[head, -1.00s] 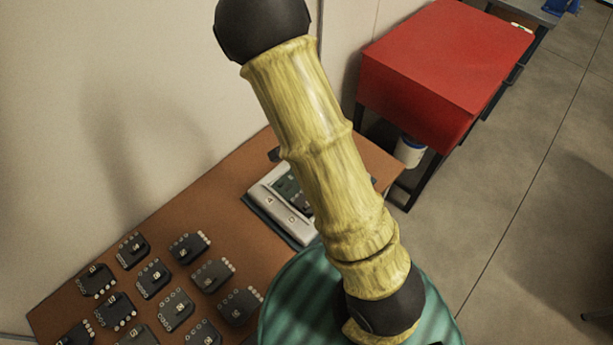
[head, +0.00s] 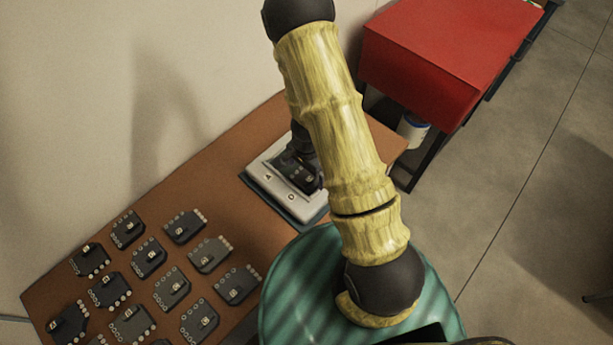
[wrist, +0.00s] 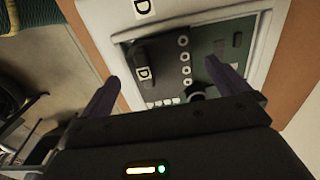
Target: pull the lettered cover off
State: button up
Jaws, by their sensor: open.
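A white-framed device (head: 264,187) sits on the brown table; the wrist view shows its pale frame (wrist: 262,62) and dark green panel (wrist: 222,45). A dark lettered cover with a raised block marked D (wrist: 143,75) is set in the panel, with a column of light rings to the block's right. The head view shows part of the cover (head: 309,178) behind my arm. My gripper (wrist: 161,72) is open, its fingers apart on either side of the raised block. No grip on the block is visible; the height above it is hard to tell.
Several dark lettered tiles (head: 150,258) lie in rows on the table (head: 185,190) to the left. A wall stands behind. A red cabinet (head: 440,50) and a white container (head: 412,130) are at the right. A green round stool-like shape (head: 300,290) is in front.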

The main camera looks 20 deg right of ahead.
aim_at(304, 180)
notch_tip(304, 180, down, 2)
jog(key=shift+f+b, duration=0.25)
jog(key=shift+b, duration=0.15)
jog(key=c, duration=1.7)
jog(key=shift+c, duration=0.2)
